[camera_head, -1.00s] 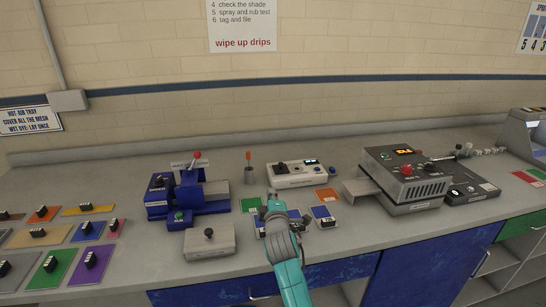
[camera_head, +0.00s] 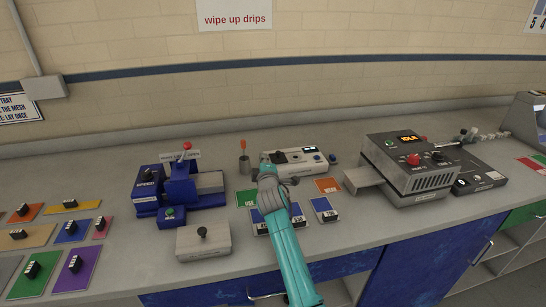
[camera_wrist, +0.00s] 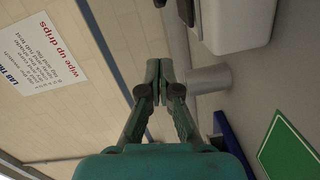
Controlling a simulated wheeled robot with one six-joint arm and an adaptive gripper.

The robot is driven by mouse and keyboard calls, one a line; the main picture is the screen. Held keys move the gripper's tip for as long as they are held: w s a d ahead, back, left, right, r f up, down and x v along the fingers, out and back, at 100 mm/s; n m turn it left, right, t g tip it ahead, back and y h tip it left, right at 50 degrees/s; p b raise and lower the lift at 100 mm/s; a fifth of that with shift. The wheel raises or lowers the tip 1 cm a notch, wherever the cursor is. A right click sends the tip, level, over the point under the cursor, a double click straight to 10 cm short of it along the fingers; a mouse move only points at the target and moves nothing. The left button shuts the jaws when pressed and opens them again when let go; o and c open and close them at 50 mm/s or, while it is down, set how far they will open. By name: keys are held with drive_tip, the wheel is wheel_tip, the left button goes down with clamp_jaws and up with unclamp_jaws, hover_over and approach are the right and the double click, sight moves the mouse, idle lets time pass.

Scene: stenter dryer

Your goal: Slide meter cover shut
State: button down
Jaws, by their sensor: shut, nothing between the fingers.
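The meter (camera_head: 309,162) is a low white box with dark windows and small knobs at the back of the bench, right of the middle. My gripper (camera_head: 266,160) is shut and empty at its left front corner, and hides that end of it. I cannot tell whether the gripper touches it. In the wrist view the two fingertips (camera_wrist: 160,88) are together, with part of the white box (camera_wrist: 235,22) at the upper right. The cover's position is not clear from these views.
A grey cup (camera_head: 244,166) with an orange-handled tool stands just left of my gripper. A grey heater unit (camera_head: 412,166) is to the right. Coloured swatches lie in front of the meter.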

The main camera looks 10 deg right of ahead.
sight(273, 156)
drive_tip(key=shift+w+d, duration=0.1)
drive_tip(key=shift+w, duration=1.1)
drive_tip(key=d, duration=0.2)
drive_tip(key=shift+d+f, duration=0.3)
drive_tip(key=shift+w+d+f, duration=0.15)
drive_tip(key=shift+d, duration=0.4)
